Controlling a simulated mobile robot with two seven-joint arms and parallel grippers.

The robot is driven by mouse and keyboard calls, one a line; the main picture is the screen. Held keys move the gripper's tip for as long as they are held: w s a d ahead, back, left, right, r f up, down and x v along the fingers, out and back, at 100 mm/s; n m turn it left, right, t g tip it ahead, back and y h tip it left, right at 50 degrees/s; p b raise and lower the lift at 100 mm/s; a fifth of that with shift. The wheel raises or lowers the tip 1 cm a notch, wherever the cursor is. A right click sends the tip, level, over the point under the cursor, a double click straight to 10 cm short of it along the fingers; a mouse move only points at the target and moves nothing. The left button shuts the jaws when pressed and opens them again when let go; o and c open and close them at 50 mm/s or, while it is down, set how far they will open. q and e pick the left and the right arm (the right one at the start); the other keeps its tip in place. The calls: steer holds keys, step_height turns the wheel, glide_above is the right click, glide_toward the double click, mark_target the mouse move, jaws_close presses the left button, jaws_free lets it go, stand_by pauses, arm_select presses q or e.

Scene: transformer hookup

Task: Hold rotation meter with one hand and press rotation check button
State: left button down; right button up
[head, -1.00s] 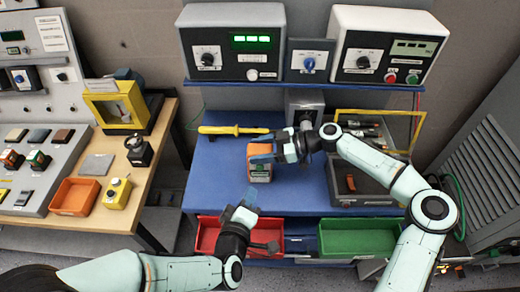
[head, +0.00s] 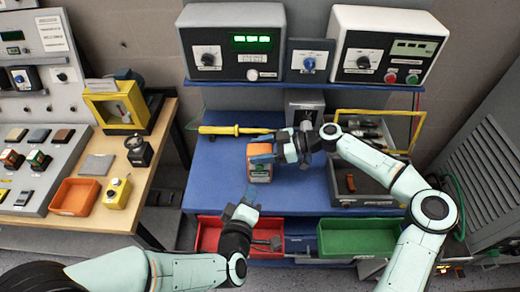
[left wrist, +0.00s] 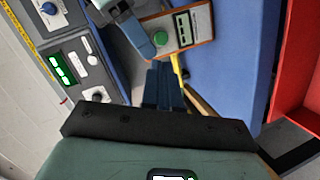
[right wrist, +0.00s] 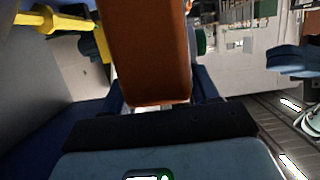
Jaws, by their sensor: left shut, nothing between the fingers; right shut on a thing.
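The rotation meter (head: 258,171) is an orange box above the blue bench. My right gripper (head: 262,158) is shut on it; its orange body (right wrist: 148,55) fills the space between the fingers in the right wrist view. In the left wrist view the meter's face (left wrist: 185,34) shows a display and a round green button (left wrist: 162,38). My left gripper (head: 250,194) is shut and empty, in front of and below the meter in the head view. Its fingertips (left wrist: 163,68) point toward the meter and are apart from the button. They also show in the right wrist view (right wrist: 283,60).
The blue bench (head: 215,185) is mostly clear around the meter. A yellow-handled probe (head: 235,130) lies behind it. A grey tray (head: 370,200) stands at right. Red (head: 208,238) and green (head: 358,238) bins sit below the front edge.

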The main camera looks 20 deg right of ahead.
mark_target(260, 167)
arm_select(q)
steer(key=s+d+f+n+g+y, duration=0.2)
steer(key=s+f+n+y, duration=0.1)
steer(key=n+y, duration=0.85)
steer(key=w+d, duration=0.2)
steer(key=w, duration=0.5)
steer(key=shift+w+d, duration=0.3)
steer(key=shift+w, duration=0.1)
steer(key=shift+w+m, duration=0.15)
steer(key=shift+m, duration=0.1)
stand_by(1.3)
steer(key=shift+w+d, duration=0.15)
steer(key=shift+w, duration=0.1)
